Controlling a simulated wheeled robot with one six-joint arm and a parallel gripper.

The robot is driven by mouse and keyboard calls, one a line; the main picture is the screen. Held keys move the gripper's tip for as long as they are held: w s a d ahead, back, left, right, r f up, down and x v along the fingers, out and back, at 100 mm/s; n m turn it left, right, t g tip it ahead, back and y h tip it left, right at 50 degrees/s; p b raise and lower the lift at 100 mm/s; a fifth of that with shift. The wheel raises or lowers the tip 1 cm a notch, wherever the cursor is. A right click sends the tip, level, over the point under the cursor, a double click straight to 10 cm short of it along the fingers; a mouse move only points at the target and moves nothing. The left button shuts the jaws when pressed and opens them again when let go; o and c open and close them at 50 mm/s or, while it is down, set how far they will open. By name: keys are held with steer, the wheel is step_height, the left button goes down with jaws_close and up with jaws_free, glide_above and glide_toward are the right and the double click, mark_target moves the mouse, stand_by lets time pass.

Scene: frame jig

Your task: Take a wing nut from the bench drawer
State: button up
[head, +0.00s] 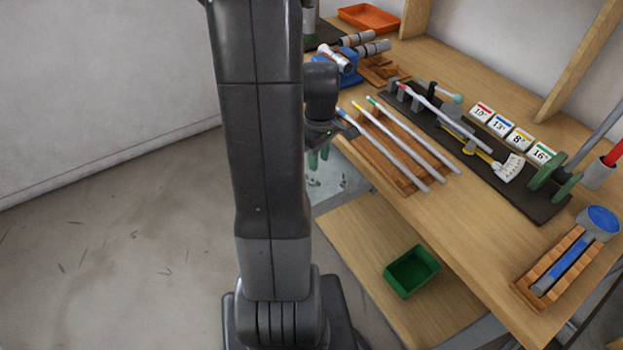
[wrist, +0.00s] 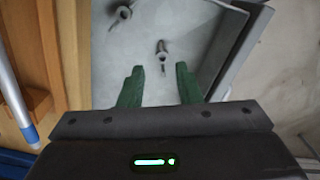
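The bench drawer (wrist: 185,30) is pulled out, a grey metal tray seen from above in the wrist view. It also shows in the head view (head: 335,182), beside the bench's near edge and partly hidden behind my arm. A small grey wing nut (wrist: 162,48) lies on the drawer floor, and another (wrist: 124,14) lies farther left near the top of the view. My gripper (wrist: 159,68) has green fingers spread wide apart with nothing between them. The nearer wing nut appears just beyond the fingertips, roughly centred. In the head view my gripper (head: 318,156) points down over the drawer.
The wooden bench (head: 455,215) edge runs close on the left in the wrist view. Rods lie on a wooden rack (head: 385,160) near that edge. A green bin (head: 411,271) sits on the lower shelf (head: 350,235). The floor to the left is clear.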

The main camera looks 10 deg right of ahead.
mark_target(318, 181)
steer(key=shift+s+f, duration=0.1)
steer(key=shift+f, duration=3.8)
jaws_close()
